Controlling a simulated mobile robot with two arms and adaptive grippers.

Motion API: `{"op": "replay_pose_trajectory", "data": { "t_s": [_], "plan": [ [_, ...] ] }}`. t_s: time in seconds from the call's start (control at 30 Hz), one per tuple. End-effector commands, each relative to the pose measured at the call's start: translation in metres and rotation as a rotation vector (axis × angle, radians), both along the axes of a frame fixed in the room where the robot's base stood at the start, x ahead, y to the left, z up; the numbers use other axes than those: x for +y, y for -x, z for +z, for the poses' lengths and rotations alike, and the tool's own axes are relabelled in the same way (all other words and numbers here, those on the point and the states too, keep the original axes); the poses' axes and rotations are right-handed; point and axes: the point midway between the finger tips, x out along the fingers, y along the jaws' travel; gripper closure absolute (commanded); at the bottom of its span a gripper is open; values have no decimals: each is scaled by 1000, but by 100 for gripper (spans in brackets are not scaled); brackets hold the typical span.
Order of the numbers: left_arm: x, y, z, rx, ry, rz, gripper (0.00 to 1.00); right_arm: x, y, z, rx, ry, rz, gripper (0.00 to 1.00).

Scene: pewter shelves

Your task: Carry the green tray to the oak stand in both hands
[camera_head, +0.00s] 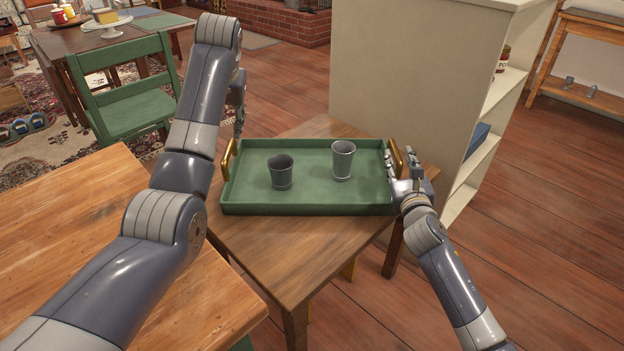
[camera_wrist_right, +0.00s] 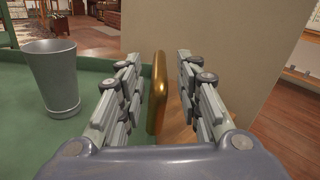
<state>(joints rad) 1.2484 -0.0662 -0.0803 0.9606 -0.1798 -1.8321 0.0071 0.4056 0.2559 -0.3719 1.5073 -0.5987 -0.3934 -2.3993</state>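The green tray (camera_head: 310,208) lies flat on a small brown wooden table (camera_head: 290,262). It has a brass handle at each end and carries two grey metal cups, a left one (camera_head: 281,173) and a right one (camera_head: 343,160). My right gripper (camera_head: 402,180) is at the right handle (camera_head: 397,157). In the right wrist view its fingers (camera_wrist_right: 162,100) stand apart on either side of that handle (camera_wrist_right: 158,95), with gaps showing. My left gripper (camera_head: 239,122) is above and behind the left handle (camera_head: 228,160), partly hidden by its arm. I cannot tell which table is the oak stand.
A lighter wooden table (camera_head: 60,225) fills the lower left. A cream shelf unit (camera_head: 400,80) stands close behind and right of the tray. A green chair (camera_head: 130,95) is at the back left. Floor is clear at the lower right.

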Motion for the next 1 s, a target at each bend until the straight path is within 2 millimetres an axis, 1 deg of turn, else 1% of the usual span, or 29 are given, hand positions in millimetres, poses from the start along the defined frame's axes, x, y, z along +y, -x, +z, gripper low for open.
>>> {"op": "replay_pose_trajectory", "data": {
  "t_s": [0.03,0.2,0.3,0.4,0.6,1.0],
  "plan": [
    [0,0,0,0,0,0,66,0,10,-1,0,2,2,68],
    [0,0,0,0,0,0,66,-1,40,-1,0,1,2,68],
    [0,0,0,0,0,0,66,-1,55,-1,1,0,2,68],
    [0,0,0,0,0,0,66,-2,66,-1,1,0,1,68],
    [0,0,0,0,0,0,66,-2,76,0,0,-1,0,68],
    [0,0,0,0,0,0,66,-2,76,0,0,-2,0,68]
  ]
}}
